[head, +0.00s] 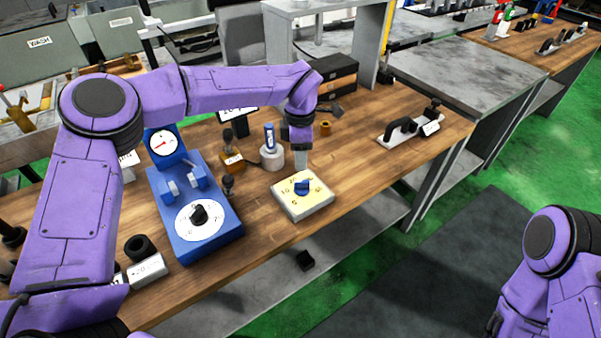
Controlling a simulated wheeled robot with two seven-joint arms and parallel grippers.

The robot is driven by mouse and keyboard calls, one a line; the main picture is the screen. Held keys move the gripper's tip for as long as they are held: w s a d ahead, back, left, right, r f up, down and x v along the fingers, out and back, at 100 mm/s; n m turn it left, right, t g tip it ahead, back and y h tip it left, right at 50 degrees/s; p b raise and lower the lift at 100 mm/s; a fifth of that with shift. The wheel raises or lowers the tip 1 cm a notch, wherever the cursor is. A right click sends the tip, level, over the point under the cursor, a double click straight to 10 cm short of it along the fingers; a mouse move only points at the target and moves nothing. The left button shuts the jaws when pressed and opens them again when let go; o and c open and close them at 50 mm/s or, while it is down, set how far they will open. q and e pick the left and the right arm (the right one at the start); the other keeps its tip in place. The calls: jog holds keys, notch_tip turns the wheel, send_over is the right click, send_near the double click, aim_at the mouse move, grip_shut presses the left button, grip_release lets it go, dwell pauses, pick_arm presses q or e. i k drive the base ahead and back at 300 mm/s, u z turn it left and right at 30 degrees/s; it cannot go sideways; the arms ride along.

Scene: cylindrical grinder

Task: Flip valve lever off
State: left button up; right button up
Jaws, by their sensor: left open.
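A cream box (287,202) with a printed dial and a blue lever-like knob (302,188) sits near the front edge of the wooden bench. My left gripper (301,160) points down just above and behind this knob, apart from it as far as I can see. It is open, with nothing seen between its fingers. I cannot tell for certain that the blue knob is the valve lever. My right arm shows at the lower right; its gripper does not show clearly.
A blue device (215,240) with a gauge and black knob stands left of the cream box. A grey round holder (272,156) with a blue-and-white item is close to my left gripper. A black handle on a plate (402,130) lies right. Bench between is clear.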

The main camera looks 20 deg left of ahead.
aim_at(228, 133)
jog(key=k, duration=1)
